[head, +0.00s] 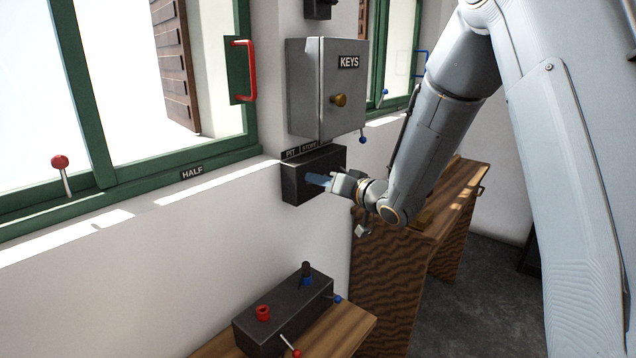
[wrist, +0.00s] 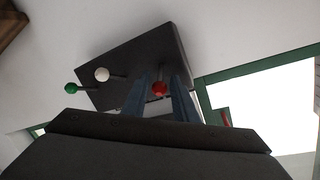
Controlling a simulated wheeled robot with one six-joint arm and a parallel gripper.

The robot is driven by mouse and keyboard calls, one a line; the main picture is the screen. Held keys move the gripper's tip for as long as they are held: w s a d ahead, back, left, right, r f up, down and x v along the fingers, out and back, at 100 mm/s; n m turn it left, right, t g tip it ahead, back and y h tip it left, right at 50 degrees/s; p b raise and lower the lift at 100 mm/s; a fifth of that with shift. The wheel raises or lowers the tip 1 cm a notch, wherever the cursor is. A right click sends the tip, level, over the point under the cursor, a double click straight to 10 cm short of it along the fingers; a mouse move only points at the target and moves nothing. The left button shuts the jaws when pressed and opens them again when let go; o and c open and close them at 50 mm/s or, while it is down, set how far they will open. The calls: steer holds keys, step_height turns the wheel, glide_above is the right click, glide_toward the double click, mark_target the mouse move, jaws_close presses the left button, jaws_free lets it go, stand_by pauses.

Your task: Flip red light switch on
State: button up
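A black switch box (head: 297,188) is fixed to the white wall under labels, two of which read PIT and STOPE. In the wrist view the box (wrist: 140,58) carries a red-tipped switch (wrist: 160,88), a white-tipped one (wrist: 102,74) and a green-tipped one (wrist: 71,88). My gripper (head: 318,180) is at the front of the box. In the wrist view its bluish fingers (wrist: 163,98) are apart, one on each side of the red tip. I cannot tell whether they touch it. In the head view the red switch is hidden by my gripper.
A grey KEYS cabinet (head: 308,88) hangs just above the box. A green-framed window (head: 160,160) with a red handle (head: 249,70) is to the left. A dark control box (head: 285,310) with levers sits below, and a wooden desk (head: 385,270) stands beneath my arm.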

steer(key=b+v, duration=0.2)
steer(key=v, duration=0.4)
steer(key=shift+s+d, duration=0.2)
steer(key=shift+s, duration=0.1)
steer(key=s+d+f+m+g+h+b, duration=0.1)
steer(key=s+d+f+h, duration=0.25)
steer(key=d+f, duration=0.2)
steer(key=s+d+f+m+g+h, duration=0.1)
steer(key=s+d+f+g+h, duration=0.1)
steer(key=d+f+h, duration=0.4)
steer(key=s+d+f+g, duration=0.1)
steer(key=s+f+g, duration=0.1)
steer(key=s, duration=0.5)
steer(key=s+d+f+g, duration=0.2)
steer(key=s+g, duration=0.1)
steer(key=s, duration=0.5)
steer(key=s+d+f+g+h+b, duration=0.1)
steer(key=s+f+g, duration=0.1)
steer(key=s, duration=0.5)
steer(key=shift+s+d+g, duration=0.15)
steer(key=shift+d+g, duration=0.15)
steer(key=shift+g, duration=0.1)
steer(key=shift+f, duration=0.1)
